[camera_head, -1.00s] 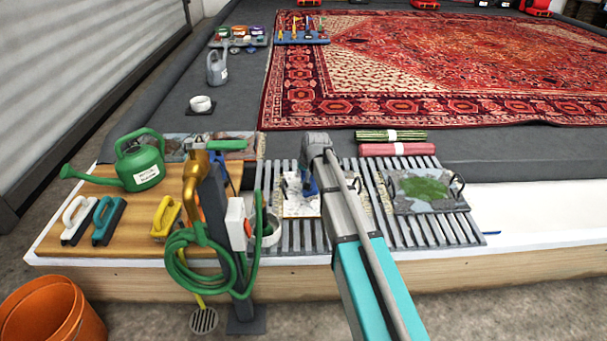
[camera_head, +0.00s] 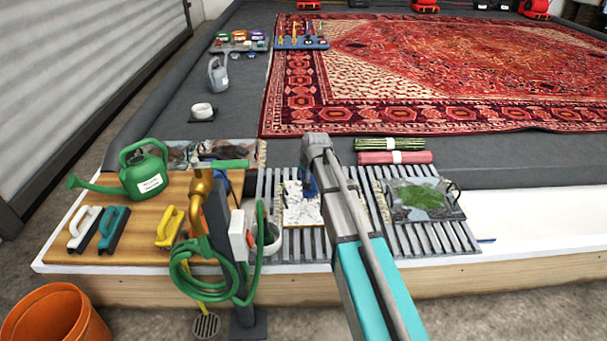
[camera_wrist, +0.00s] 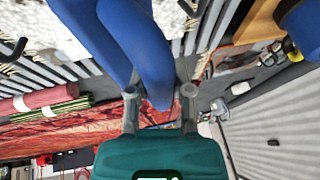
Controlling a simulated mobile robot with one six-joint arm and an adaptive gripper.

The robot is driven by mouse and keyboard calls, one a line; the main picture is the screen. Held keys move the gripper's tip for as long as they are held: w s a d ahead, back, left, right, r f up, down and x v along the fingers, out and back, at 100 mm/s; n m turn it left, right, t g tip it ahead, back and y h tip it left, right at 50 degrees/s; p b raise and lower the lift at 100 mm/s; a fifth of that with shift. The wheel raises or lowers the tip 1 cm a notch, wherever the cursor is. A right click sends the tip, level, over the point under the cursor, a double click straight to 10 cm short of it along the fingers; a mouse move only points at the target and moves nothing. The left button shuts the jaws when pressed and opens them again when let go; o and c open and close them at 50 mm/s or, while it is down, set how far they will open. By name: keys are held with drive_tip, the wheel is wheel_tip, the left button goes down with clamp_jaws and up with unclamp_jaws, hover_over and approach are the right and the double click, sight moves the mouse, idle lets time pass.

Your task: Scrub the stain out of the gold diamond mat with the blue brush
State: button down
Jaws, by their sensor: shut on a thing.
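My gripper (camera_wrist: 160,98) is shut on the blue brush (camera_wrist: 135,40), whose blue handle runs up between the fingers in the wrist view. In the head view the brush (camera_head: 309,184) shows as a bit of blue beside my arm. It is over a mat (camera_head: 299,211) covered in white, foam-like patches on the slatted rack. My arm hides the mat's right part, and no gold diamond pattern can be made out. The brush's bristles are hidden, so contact with the mat cannot be told. The mat's white speckled surface (camera_wrist: 55,30) also shows in the wrist view.
A grey mat with a green patch (camera_head: 421,198) lies right on the rack (camera_head: 459,236). Rolled green (camera_head: 389,144) and red (camera_head: 394,158) mats lie behind. A tap post with coiled green hose (camera_head: 202,268) stands close left. Several brushes and a green watering can (camera_head: 145,175) are further left.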

drive_tip(key=shift+r, duration=0.1)
drive_tip(key=shift+r+p, duration=1.45)
drive_tip(key=shift+p, duration=0.1)
